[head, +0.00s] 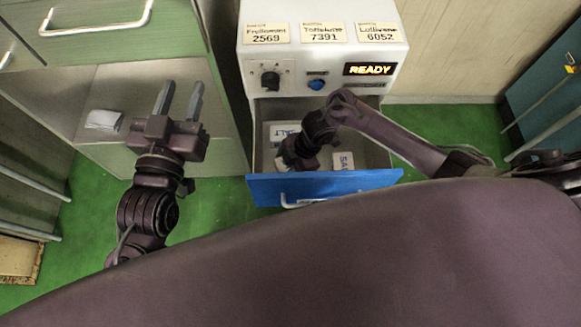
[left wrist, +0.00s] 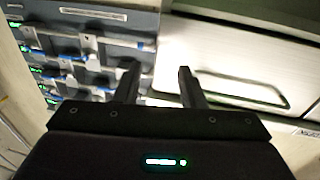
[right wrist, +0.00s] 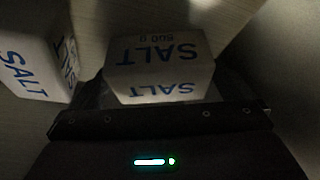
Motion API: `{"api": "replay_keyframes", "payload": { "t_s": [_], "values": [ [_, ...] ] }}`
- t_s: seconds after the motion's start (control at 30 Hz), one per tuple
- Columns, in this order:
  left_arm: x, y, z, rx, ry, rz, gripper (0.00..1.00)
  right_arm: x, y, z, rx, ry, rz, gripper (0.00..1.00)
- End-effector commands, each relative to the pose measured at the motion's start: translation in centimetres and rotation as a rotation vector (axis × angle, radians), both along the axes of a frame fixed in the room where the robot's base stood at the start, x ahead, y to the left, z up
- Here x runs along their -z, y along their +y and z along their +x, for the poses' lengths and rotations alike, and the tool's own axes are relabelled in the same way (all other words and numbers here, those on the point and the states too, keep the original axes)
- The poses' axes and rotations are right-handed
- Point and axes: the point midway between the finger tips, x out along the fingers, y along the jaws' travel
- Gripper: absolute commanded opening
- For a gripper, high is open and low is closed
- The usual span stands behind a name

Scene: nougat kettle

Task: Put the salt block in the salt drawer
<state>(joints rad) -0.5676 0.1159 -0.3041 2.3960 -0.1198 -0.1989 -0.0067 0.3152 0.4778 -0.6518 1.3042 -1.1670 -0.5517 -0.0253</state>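The salt drawer (head: 325,184), with a blue front and a pale handle, stands pulled open at the bottom of the white machine. My right gripper (head: 297,155) reaches down inside it, its fingertips hidden in the head view. In the right wrist view a white salt block (right wrist: 160,62) with blue lettering sits between my right fingers, which appear to press on both sides. Another salt block (right wrist: 30,65) lies at the left there. In the head view one salt block (head: 284,130) shows at the drawer's back and one (head: 343,161) at its right. My left gripper (head: 180,103) is open and empty.
The white machine (head: 325,60) bears three labels, a knob, a blue button and a lit READY display. A greenish cabinet (head: 120,40) stands at left, with a small pale lump (head: 103,119) on its ledge. Green floor is free at right.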

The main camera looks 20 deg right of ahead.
Motion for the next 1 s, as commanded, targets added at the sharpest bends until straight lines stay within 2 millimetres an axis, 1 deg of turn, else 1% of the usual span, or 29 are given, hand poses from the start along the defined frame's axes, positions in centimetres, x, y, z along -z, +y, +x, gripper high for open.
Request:
{"api": "replay_keyframes", "payload": {
  "t_s": [0.2, 0.27, 0.37, 0.47, 0.67, 0.8, 0.87, 1.0],
  "values": [
    [-0.4, 0.1, 0.1, -0.001, -0.005, 0.001, 0.36, -0.1, 0.0, 0.0, 0.000, 0.000, 0.000, 1.00],
    [-0.1, 0.1, 0.1, -0.001, 0.009, 0.006, 0.36, -0.1, 0.0, 0.0, 0.000, -0.001, 0.000, 1.00],
    [1.1, 0.0, -0.1, 0.001, 0.057, 0.024, 0.36, -0.5, 0.0, 0.0, 0.000, -0.001, 0.000, 1.00],
    [2.9, -0.1, -0.4, 0.006, 0.136, 0.056, 0.36, -0.7, -0.1, 0.0, 0.000, -0.001, 0.000, 1.00],
    [7.7, 0.1, -1.9, 0.019, 0.342, 0.140, 0.36, -1.4, -0.4, 0.1, 0.000, 0.000, -0.001, 1.00],
    [10.9, 0.3, -3.5, 0.029, 0.487, 0.199, 0.36, -1.8, -0.6, 0.1, 0.000, 0.000, -0.001, 1.00],
    [12.1, 0.5, -4.3, 0.033, 0.546, 0.224, 0.36, -2.0, -0.6, 0.1, 0.000, 0.000, -0.001, 1.00],
    [14.9, 1.0, -6.4, 0.045, 0.688, 0.281, 0.36, -2.4, -0.8, 0.1, 0.000, 0.000, -0.001, 1.00]
  ]
}}
